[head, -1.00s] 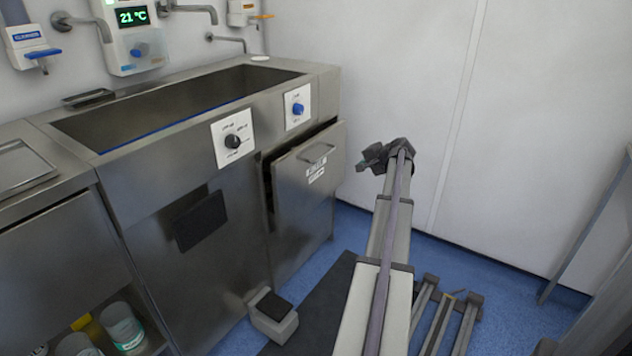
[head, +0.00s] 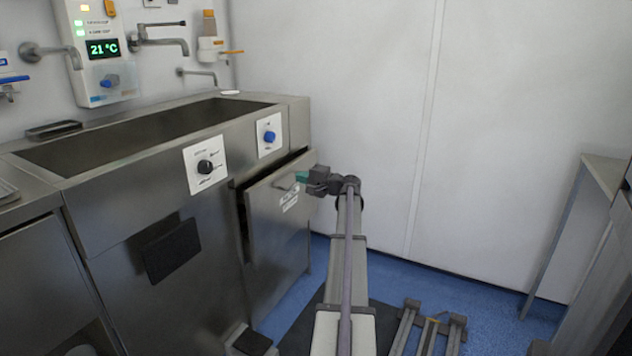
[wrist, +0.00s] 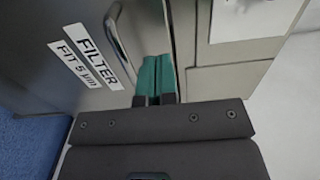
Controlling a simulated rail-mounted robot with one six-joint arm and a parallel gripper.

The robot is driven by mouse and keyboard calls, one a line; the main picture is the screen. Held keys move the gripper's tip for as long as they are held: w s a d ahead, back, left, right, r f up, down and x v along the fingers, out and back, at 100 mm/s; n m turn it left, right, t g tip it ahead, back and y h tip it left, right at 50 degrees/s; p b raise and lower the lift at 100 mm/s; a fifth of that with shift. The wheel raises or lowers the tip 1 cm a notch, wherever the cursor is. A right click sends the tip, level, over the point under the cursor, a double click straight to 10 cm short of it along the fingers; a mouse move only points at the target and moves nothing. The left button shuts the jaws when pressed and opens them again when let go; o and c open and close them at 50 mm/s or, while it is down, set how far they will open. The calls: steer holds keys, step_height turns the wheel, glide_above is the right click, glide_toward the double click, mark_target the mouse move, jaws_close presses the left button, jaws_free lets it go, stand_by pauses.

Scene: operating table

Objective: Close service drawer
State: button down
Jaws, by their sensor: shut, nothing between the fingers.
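The service drawer (head: 272,226) in the steel sink unit is partly open, its front standing out from the cabinet with a dark gap along its left and upper edges. In the wrist view its grey front (wrist: 40,85) carries a FILTER label (wrist: 91,56) and a bar handle (wrist: 120,40). My gripper (head: 303,177) is at the upper right of the drawer front. Its teal fingers (wrist: 155,78) are together, empty, and just right of the handle. I cannot tell whether they touch the front.
A white wall (head: 335,100) stands behind my arm. A grey foot pedal (head: 247,343) is on the floor below.

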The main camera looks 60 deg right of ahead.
mark_target(285, 172)
steer(key=shift+w+a, duration=0.15)
steer(key=shift+w, duration=1)
steer(key=shift+w+a, duration=0.1)
steer(key=shift+w, duration=1.05)
steer(key=w, duration=0.4)
steer(key=shift+w+a, duration=0.2)
steer(key=shift+w, duration=0.35)
